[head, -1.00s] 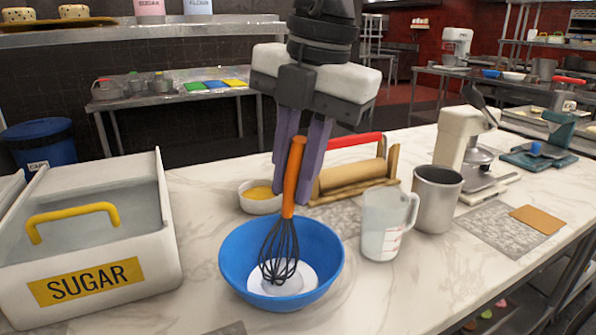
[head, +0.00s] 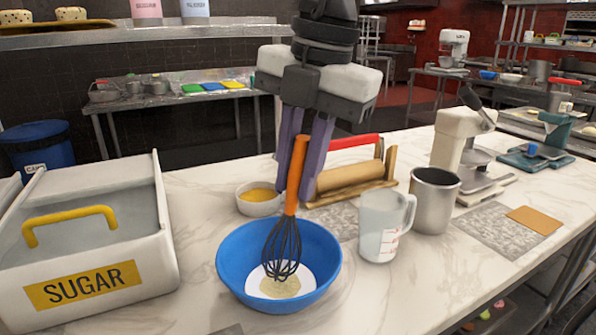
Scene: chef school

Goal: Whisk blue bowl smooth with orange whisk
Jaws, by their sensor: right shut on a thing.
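The blue bowl (head: 236,285) stands on the marble counter, with white contents and a pale yellowish patch in the middle. The orange whisk (head: 297,178) is nearly upright, tilted slightly, its dark wire head (head: 283,250) inside the bowl. The wire tips are at the contents; I cannot tell how deep they reach. My right gripper (head: 303,165) comes down from above, its purple fingers shut on the orange handle. My left gripper is not in view.
A sugar bin (head: 85,235) stands left of the bowl. A small bowl with yellow contents (head: 259,206), a rolling pin (head: 350,178) on a wooden stand, a clear measuring jug (head: 384,225) and a metal cup (head: 435,200) stand behind and right.

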